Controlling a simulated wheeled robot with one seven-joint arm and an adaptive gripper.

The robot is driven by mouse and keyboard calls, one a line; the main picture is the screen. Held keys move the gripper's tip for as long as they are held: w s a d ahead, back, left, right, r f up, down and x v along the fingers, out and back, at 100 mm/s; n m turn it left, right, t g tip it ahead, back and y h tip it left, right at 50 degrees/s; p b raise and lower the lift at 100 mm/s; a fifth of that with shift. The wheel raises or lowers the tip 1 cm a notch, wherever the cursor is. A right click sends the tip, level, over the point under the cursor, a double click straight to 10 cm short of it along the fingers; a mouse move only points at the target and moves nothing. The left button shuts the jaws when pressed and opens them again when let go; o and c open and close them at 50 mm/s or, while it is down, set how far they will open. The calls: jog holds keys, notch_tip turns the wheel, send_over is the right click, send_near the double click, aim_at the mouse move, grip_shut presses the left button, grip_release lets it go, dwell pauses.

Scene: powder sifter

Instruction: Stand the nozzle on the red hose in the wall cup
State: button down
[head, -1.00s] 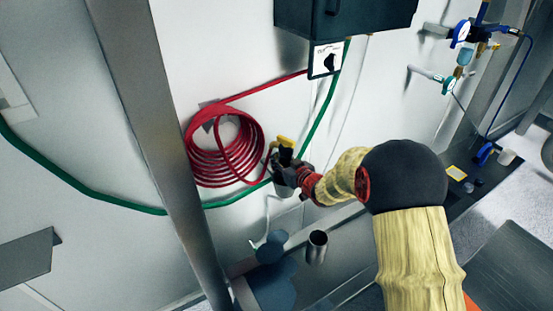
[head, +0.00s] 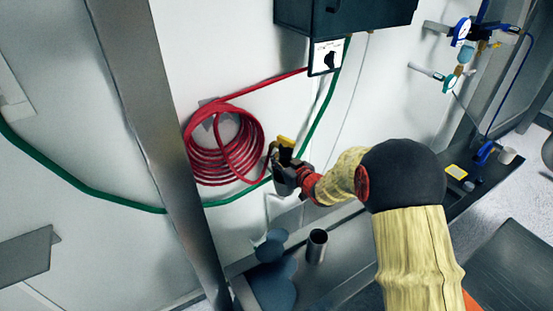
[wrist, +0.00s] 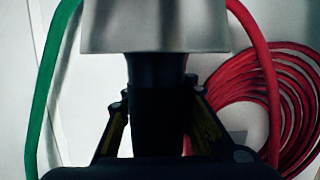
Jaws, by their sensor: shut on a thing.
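The black nozzle with a yellow top (head: 286,141) is upright at the wall, with the red hose (head: 228,150) curving up to it from the coil. My gripper (head: 287,172) is shut on the nozzle, whose dark body (wrist: 155,85) shows between the fingers in the wrist view. The grey metal wall cup (wrist: 155,25) fills the top of that view, which looks upside down. The nozzle's body meets the cup's rim there. Whether its end is inside the cup or in front of it, I cannot tell. In the head view my gripper mostly hides the cup.
A green hose (head: 95,190) runs along the wall behind. A dark box (head: 345,18) hangs above. A metal tube (head: 317,246) stands open on the bench below, beside blue-grey discs (head: 272,289). A steel post (head: 160,130) rises at the left.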

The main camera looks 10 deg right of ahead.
jog(key=shift+f, duration=0.1)
jog(key=c, duration=1.3)
grip_release()
jog(key=shift+s+f, duration=0.1)
jog(key=v, duration=1.2)
